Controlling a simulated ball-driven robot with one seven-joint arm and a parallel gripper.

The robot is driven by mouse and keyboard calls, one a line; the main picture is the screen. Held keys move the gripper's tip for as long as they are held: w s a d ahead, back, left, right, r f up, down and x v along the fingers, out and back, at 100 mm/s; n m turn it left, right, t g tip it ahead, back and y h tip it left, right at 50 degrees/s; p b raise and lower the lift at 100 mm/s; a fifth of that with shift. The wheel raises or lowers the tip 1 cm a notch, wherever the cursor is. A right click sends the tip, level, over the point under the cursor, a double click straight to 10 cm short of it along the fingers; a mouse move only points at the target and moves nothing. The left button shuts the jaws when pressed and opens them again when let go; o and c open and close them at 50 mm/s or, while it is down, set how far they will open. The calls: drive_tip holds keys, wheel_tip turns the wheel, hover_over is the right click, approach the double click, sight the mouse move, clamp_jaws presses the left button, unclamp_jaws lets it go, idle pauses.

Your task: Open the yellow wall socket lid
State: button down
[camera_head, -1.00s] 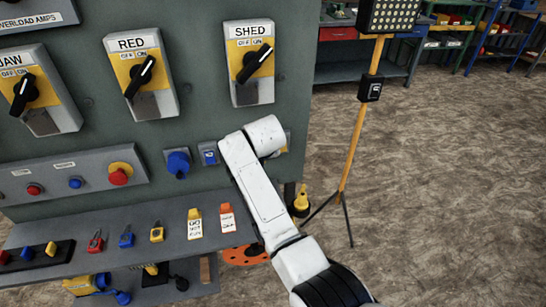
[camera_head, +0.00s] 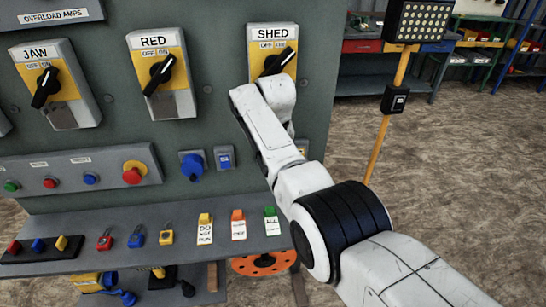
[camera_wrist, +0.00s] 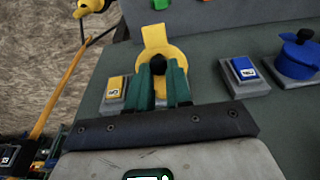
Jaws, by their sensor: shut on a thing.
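The yellow wall socket (camera_wrist: 178,52) shows in the wrist view as a round yellow body with a flat yellow tab (camera_wrist: 154,35) at its upper edge. My gripper (camera_wrist: 161,75) has its green fingers shut at the socket's face, with a small dark round part between them. The fingers cover the lower part of the socket, so I cannot tell how far the lid stands open. In the head view my arm hides the socket and the gripper.
A yellow-button box (camera_wrist: 113,92) and a blue-button box (camera_wrist: 243,73) flank the socket closely. A blue socket (camera_head: 192,165) is on the same panel. Rotary switches are above; a shelf (camera_head: 150,262) with several tags and padlocks juts out below. A lamp stand (camera_head: 383,130) is at the right.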

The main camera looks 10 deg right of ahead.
idle(0.4)
drive_tip(key=c, duration=1)
unclamp_jaws()
drive_tip(key=r, duration=0.3)
drive_tip(key=s+r, duration=0.1)
drive_tip(key=r, duration=0.3)
drive_tip(key=s+r, duration=0.1)
drive_tip(key=r, duration=0.2)
drive_tip(key=shift+r+b, duration=0.25)
drive_tip(key=shift+b, duration=0.05)
